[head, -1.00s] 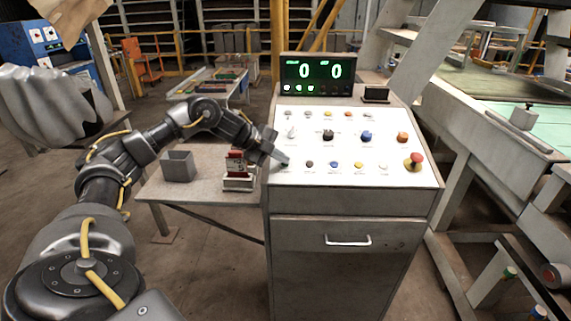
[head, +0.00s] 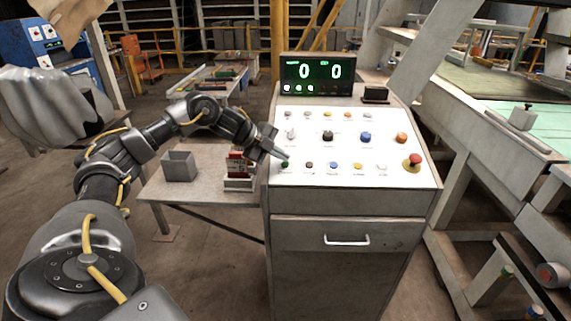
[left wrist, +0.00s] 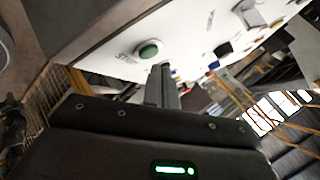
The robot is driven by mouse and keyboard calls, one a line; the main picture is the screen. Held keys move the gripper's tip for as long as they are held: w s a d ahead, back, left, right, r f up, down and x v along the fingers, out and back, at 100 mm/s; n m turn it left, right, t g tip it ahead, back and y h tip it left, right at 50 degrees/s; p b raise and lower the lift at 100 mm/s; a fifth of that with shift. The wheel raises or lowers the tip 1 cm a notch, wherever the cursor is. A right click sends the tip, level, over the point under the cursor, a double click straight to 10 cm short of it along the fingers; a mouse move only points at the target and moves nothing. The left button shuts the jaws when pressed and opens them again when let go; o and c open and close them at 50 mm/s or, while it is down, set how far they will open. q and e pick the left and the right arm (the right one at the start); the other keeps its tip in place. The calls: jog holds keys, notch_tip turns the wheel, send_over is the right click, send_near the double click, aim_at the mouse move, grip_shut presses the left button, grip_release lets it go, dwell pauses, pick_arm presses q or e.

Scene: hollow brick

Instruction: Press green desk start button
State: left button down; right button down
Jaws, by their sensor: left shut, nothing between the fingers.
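The green start button (head: 285,164) is at the lower left of the white desk panel (head: 350,186) in the head view. In the left wrist view the green button (left wrist: 149,50) shows round and unobstructed, with lettering beside it. My left gripper (head: 285,157) is shut and empty. Its fingertips are just above the green button in the head view, seemingly a little apart from it. In the left wrist view the closed fingers (left wrist: 161,80) point up, close below the button. My right gripper is not in view.
The panel carries several other buttons, knobs and a red mushroom button (head: 414,160). A display (head: 317,73) reading 0 and 0 stands behind it.

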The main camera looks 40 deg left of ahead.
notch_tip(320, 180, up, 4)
jog(key=p, duration=0.4)
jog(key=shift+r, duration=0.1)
dwell(0.8)
